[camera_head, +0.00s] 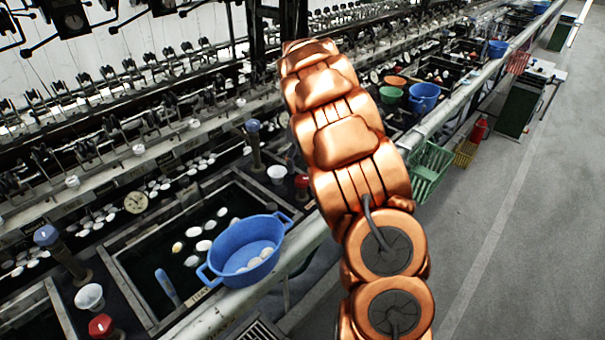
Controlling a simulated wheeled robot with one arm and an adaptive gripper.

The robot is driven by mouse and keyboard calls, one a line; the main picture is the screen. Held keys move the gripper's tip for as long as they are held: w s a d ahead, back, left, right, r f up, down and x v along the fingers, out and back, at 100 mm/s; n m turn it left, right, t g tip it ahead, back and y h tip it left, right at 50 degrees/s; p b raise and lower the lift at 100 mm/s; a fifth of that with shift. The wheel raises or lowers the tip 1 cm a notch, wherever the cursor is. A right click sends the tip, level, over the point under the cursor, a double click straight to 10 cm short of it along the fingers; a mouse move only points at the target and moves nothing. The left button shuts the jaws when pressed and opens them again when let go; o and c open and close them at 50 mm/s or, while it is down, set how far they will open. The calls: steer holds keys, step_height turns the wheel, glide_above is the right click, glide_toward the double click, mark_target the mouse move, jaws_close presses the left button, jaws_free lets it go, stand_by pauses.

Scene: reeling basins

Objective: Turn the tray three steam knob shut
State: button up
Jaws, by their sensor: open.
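Two red knobs show, one (302,182) just left of my arm and one (101,325) at the bottom left. Two blue knobs stand on dark posts, one (253,127) beyond the near basin and one (47,235) at the far left. The near basin (125,275) holds dark water with several white cocoons. A partly hidden "TRAY" label (203,293) is on its front edge; its number cannot be read. I cannot tell which knob is tray three's steam knob. My copper arm crosses the middle; my gripper is not visible.
A blue tub (243,247) with cocoons sits over the basin's front rim. White cups (89,297) stand near the knobs. Green (431,160) and yellow baskets (466,152) hang along the bench's front. The grey aisle (540,240) at right is clear.

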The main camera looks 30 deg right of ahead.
mark_target(302, 178)
steer(key=shift+f+p, duration=0.65)
steer(key=shift+f, duration=1.95)
steer(key=c, duration=1.1)
steer(key=shift+c, duration=0.2)
steer(key=m+b, duration=0.2)
steer(key=b, duration=0.1)
steer(key=shift+a+f+m, duration=0.1)
steer(key=shift+f+m, duration=0.1)
steer(key=shift+m, duration=0.1)
steer(key=shift+r+m+b, duration=0.15)
steer(key=shift+m+b, duration=0.9)
steer(key=shift+m, duration=0.75)
